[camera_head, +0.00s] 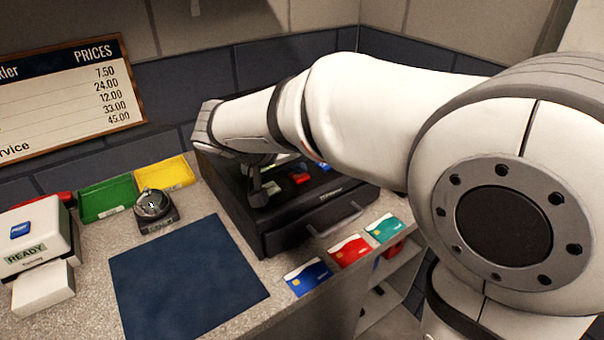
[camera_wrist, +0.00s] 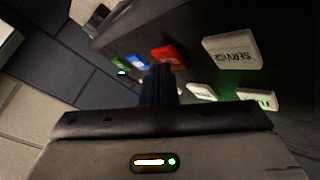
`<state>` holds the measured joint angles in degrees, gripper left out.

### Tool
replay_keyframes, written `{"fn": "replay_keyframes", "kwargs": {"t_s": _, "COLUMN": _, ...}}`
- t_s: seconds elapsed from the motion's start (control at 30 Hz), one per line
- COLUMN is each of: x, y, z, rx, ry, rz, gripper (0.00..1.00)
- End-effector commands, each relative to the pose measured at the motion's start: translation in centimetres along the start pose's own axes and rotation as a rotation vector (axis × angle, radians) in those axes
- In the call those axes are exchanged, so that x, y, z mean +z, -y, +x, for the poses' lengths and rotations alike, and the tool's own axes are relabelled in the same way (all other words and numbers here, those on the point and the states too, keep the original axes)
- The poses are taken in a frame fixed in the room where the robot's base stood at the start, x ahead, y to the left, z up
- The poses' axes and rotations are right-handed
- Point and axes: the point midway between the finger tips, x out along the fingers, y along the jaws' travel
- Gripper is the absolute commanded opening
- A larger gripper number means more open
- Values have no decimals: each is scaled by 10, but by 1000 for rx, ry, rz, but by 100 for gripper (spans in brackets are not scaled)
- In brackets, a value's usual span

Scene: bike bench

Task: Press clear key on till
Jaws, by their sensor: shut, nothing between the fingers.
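The till (camera_head: 290,222) is a dark box with a drawer front, at the back of the counter. Coloured and white keys sit on its top. In the wrist view I see a red key (camera_wrist: 170,54), a blue key (camera_wrist: 138,62), a green key, and white keys, one reading "SERVIC" (camera_wrist: 232,51). No label reading clear is legible. My gripper (camera_head: 260,192) is shut and empty, pointing down over the till's left part. In the wrist view its fingertips (camera_wrist: 161,72) appear just beside the red key; whether they touch any key I cannot tell. My arm hides part of the till.
Three cards, blue (camera_head: 307,277), red (camera_head: 350,250) and teal, lie before the till. A dark blue mat (camera_head: 187,278) lies left of it. A bell (camera_head: 154,208), green tray (camera_head: 108,199), yellow tray (camera_head: 165,173) and white card reader box (camera_head: 40,238) stand further left.

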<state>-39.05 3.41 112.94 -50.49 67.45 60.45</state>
Motion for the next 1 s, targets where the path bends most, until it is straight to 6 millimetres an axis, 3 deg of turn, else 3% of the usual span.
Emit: {"fn": "replay_keyframes", "kwargs": {"t_s": 1.0, "x": -7, "y": -7, "z": -10, "rx": 0, "ry": 0, "rz": 1, "gripper": 0}}
